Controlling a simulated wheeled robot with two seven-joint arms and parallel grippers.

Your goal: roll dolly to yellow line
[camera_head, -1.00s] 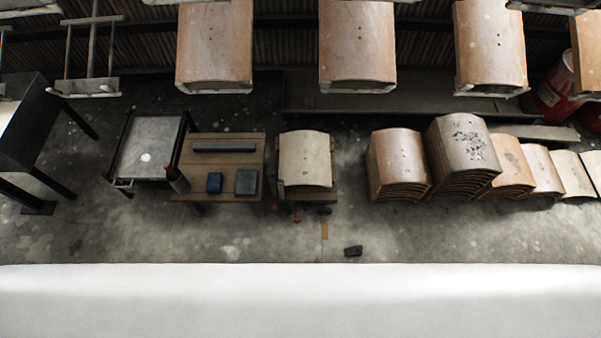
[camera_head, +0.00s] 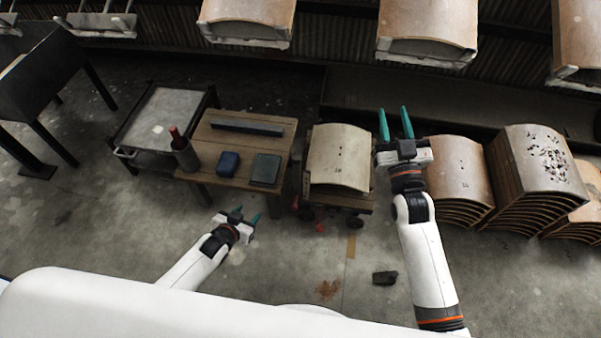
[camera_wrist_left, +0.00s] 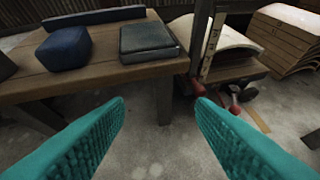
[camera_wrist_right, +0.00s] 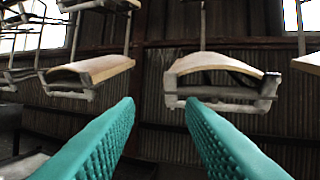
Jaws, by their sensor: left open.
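The dolly (camera_head: 360,203) is a low wooden platform on dark wheels, bearing a pale curved plywood panel (camera_head: 338,158). In the left wrist view the dolly (camera_wrist_left: 232,72) shows beyond the fingers, beside an upright post with red parts (camera_wrist_left: 205,55). A short yellow line (camera_head: 351,245) lies on the floor in front of the dolly. My left gripper (camera_head: 244,215) is open and empty, left of and nearer than the dolly, in front of the wooden table. My right gripper (camera_head: 396,122) is open and empty, raised at the dolly's right side; its wrist view shows hanging panels.
A wooden table (camera_head: 240,155) with a blue block, a flat dark block and a bottle stands left of the dolly. Stacked curved panels (camera_head: 455,180) stand to the right. A dark object (camera_head: 385,278) lies on the floor. Panels hang on carriers (camera_head: 428,35) at the back.

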